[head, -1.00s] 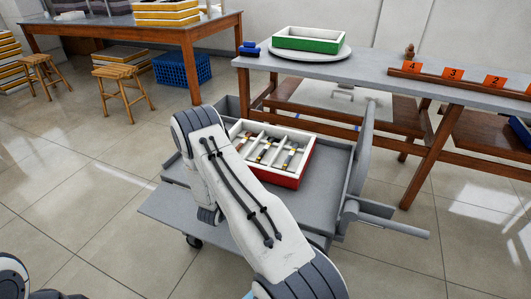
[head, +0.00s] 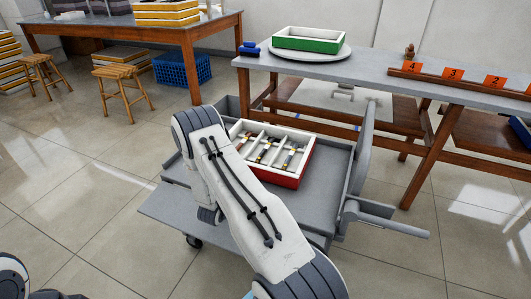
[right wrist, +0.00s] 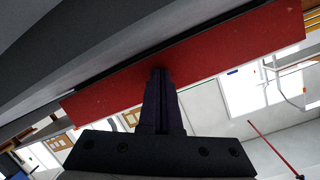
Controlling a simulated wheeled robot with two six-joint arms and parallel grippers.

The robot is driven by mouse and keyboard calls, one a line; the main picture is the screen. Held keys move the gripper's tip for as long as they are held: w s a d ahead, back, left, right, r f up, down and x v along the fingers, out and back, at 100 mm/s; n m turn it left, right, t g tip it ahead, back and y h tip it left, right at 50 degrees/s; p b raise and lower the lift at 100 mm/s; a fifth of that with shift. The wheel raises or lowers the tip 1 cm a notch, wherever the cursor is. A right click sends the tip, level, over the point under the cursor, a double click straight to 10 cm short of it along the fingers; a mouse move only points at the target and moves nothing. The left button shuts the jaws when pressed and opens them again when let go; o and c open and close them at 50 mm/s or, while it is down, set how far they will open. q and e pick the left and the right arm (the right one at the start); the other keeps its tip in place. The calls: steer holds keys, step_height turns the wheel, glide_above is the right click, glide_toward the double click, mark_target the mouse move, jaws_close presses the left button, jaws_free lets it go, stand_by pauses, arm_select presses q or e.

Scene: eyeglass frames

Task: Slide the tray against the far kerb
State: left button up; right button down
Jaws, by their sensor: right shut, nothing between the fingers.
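The tray (head: 285,180) is red outside with white compartments holding several eyeglass frames. It sits on the grey cart (head: 190,210), towards its far side. The cart's far kerb (head: 229,108) shows behind the tray's left corner; the tray hides much of it, and I cannot tell whether they touch. My right arm crosses the cart in the head view and hides its gripper and the tray's near left part. In the right wrist view my right gripper (right wrist: 160,73) is shut and empty, its tips at the tray's red wall (right wrist: 225,50), seemingly touching it. My left gripper is out of view.
A grey table (head: 385,75) stands behind the cart with a green tray (head: 307,43) on a round plate and numbered orange markers (head: 452,73). The cart's raised right side (head: 361,150) stands beside the tray. Stools (head: 122,75) stand at the left.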

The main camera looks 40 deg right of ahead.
steer(key=shift+r+b+x, duration=0.2)
steer(key=shift+r+x, duration=0.05)
steer(key=shift+x, duration=0.7)
steer(key=shift+r+b+x, duration=0.2)
steer(key=shift+x, duration=0.8)
steer(key=shift+r, duration=0.1)
steer(key=shift+p+v, duration=0.7)
steer(key=shift+v, duration=0.75)
steer(key=shift+a+r, duration=0.1)
